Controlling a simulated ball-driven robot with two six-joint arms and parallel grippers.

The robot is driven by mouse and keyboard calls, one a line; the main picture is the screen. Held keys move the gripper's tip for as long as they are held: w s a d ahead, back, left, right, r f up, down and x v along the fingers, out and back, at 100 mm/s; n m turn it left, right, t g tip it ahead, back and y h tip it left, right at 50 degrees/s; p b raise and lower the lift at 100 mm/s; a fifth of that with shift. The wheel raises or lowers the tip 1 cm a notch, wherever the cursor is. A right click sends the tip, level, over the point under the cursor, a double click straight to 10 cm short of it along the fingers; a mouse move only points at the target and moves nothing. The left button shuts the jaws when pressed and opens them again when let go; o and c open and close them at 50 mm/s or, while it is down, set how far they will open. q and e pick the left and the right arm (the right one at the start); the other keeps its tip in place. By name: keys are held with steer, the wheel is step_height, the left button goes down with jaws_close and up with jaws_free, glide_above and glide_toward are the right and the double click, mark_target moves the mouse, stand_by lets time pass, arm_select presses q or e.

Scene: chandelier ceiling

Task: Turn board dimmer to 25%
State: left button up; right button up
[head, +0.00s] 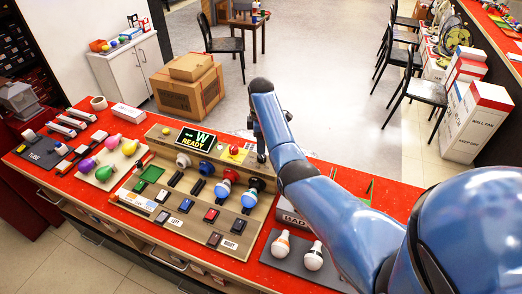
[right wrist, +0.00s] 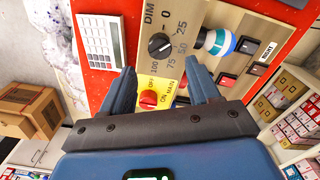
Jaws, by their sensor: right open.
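The board dimmer (right wrist: 160,45) is a round black knob marked DIM, with 0, 25, 50, 75 and 100 around it in the right wrist view. A pale mark shows on the knob; I cannot tell exactly which number it points to. My right gripper (right wrist: 162,72) is open and empty, its fingertips just short of the dimmer. In the head view my right gripper (head: 261,143) is over the back edge of the beige board (head: 150,204) and hides the dimmer. My left gripper is not in view.
A red main switch (right wrist: 148,98) on a yellow plate lies between my fingers in the wrist picture. A blue-and-white bulb (right wrist: 218,42) stands beside the dimmer. A calculator (right wrist: 100,38) lies on the red counter. The READY display (head: 196,139) stands on the board.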

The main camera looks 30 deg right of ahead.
steer(key=shift+r+b, duration=0.3)
steer(key=shift+r, duration=1.9)
steer(key=w+d+r+m+t+h, duration=0.1)
steer(key=w+r+m+t, duration=0.25)
steer(key=w+t, duration=0.25)
steer(key=w+r+m+t+h, duration=0.1)
steer(key=w+r+m+t, duration=0.1)
steer(key=w+m+t, duration=0.25)
steer(key=s+a+f+m+t+b, duration=0.1)
steer(key=s+a+f, duration=0.3)
steer(key=s, duration=1.3)
steer(key=s+a+f+m+t+y+b, duration=0.1)
steer(key=s+a+f+t, duration=0.3)
steer(key=s, duration=1.3)
steer(key=s+a+f+m+t+y+b, duration=0.1)
steer(key=s+a+f, duration=0.3)
steer(key=s, duration=1.3)
steer(key=shift+s+f+m+t+b, duration=0.15)
steer(key=shift+f+m+t+b, duration=0.15)
steer(key=shift+f+m+t, duration=0.45)
